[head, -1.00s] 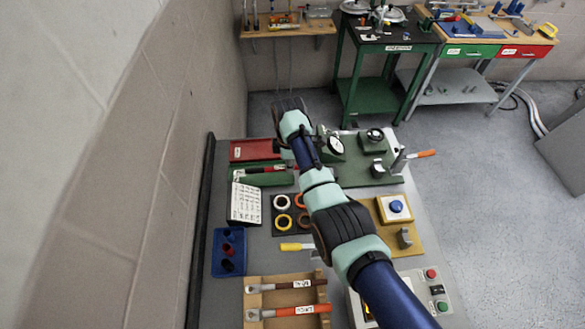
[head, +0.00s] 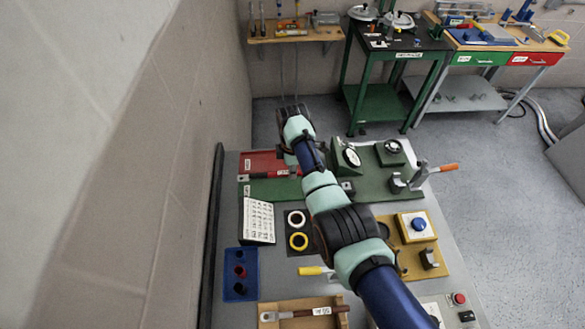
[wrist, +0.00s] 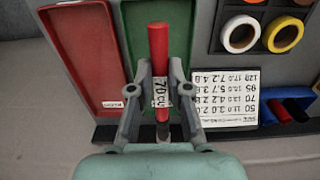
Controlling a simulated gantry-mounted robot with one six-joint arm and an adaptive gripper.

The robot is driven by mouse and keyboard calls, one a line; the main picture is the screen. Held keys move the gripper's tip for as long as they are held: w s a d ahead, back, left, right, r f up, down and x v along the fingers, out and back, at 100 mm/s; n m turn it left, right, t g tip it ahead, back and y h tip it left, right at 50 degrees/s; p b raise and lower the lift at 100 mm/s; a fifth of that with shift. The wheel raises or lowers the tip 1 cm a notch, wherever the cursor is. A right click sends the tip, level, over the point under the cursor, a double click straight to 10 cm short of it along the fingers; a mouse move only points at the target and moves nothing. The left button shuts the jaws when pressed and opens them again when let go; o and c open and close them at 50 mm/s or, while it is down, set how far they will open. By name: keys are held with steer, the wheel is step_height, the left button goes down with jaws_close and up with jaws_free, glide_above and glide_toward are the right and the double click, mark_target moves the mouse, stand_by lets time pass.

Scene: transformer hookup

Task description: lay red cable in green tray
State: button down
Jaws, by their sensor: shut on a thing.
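The red cable (wrist: 158,50), with a white label marked 70 and a dark end, is between the two fingers of my gripper (wrist: 161,82) in the wrist view. My gripper is shut on it. The cable lines up with the long green tray (wrist: 138,22) and appears over it; its height above the tray floor is unclear. In the head view the red cable (head: 265,175) shows with its metal lug at the left, over the edge between the green tray (head: 268,191) and the red tray (head: 258,160). My arm hides its right end and the fingers.
The red tray lies alongside the green one. A white number chart (head: 258,221), tape rolls (head: 298,240) and a blue holder (head: 240,275) are nearer. A wooden cable rack (head: 270,306) is at the front.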

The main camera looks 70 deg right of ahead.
mark_target(292, 188)
steer(key=shift+f+b, duration=3.1)
steer(key=shift+f, duration=1.4)
steer(key=c, duration=1)
jaws_free()
steer(key=shift+c, duration=0.2)
step_height(292, 188, up, 7)
steer(key=p, duration=0.6)
steer(key=shift+p, duration=0.3)
